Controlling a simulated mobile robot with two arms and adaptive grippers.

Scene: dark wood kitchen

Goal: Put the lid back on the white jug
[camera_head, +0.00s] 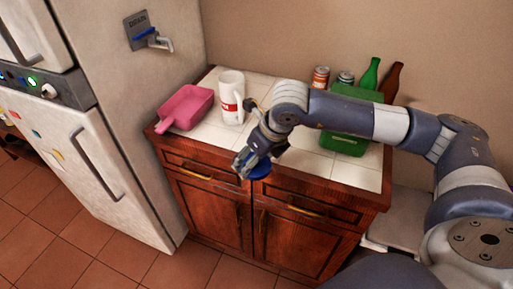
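The white jug (231,98) stands upright on the tiled counter, with a red label on its side and its handle towards the right. My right gripper (243,164) comes in from the right and points down at the counter's front edge, to the front right of the jug and apart from it. A round blue lid (260,170) is at its fingers, which appear shut on it. Part of the lid is hidden behind the fingers. My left gripper is not in view.
A pink scoop-like container (187,106) lies left of the jug. A green crate (345,132), cans (321,77), a green bottle (370,75) and a brown bottle (391,82) stand at the back right. The fridge (105,130) borders the counter on the left.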

